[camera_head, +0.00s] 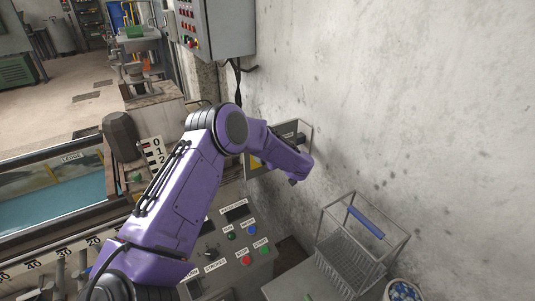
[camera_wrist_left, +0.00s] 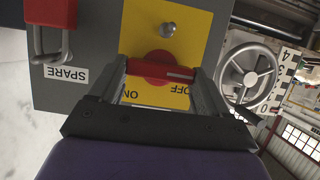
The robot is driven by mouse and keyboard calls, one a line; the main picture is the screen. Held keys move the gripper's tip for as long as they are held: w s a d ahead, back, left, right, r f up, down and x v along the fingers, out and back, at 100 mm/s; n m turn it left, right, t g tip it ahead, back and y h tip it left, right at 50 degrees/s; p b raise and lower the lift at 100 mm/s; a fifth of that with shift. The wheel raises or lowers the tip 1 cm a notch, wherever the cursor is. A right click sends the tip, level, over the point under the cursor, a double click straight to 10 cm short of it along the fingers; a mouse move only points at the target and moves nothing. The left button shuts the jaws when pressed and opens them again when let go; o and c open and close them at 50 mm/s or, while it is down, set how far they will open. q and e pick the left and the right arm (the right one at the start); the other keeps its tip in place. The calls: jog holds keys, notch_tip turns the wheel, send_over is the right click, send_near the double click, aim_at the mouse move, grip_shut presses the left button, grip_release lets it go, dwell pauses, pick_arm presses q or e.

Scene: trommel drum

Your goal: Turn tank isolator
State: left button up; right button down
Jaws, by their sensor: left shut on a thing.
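The tank isolator is a grey box with a yellow plate (camera_wrist_left: 196,30) and a red rotary knob (camera_wrist_left: 158,56), seen in the left wrist view. Its ON and OFF labels appear upside down below the knob. The red bar handle lies nearly level in that view. My left gripper (camera_wrist_left: 161,72) is shut on this handle, one finger at each end. In the head view the isolator's yellow plate (camera_head: 256,162) shows on the wall, mostly hidden behind my purple left arm. The left fingers are hidden there. My right gripper is not in view.
A red padlock (camera_wrist_left: 50,12) hangs above a SPARE label beside the plate. A handwheel (camera_wrist_left: 248,74) stands right of it. In the head view, a button panel (camera_head: 240,240) lies below my arm, a wire basket (camera_head: 352,245) at right, and a control box (camera_head: 218,28) above.

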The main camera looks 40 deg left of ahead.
pick_arm(q)
jog(key=o, duration=1)
jog(key=v, duration=1)
jog(key=shift+s+d+r, duration=0.1)
jog(key=shift+d, duration=0.1)
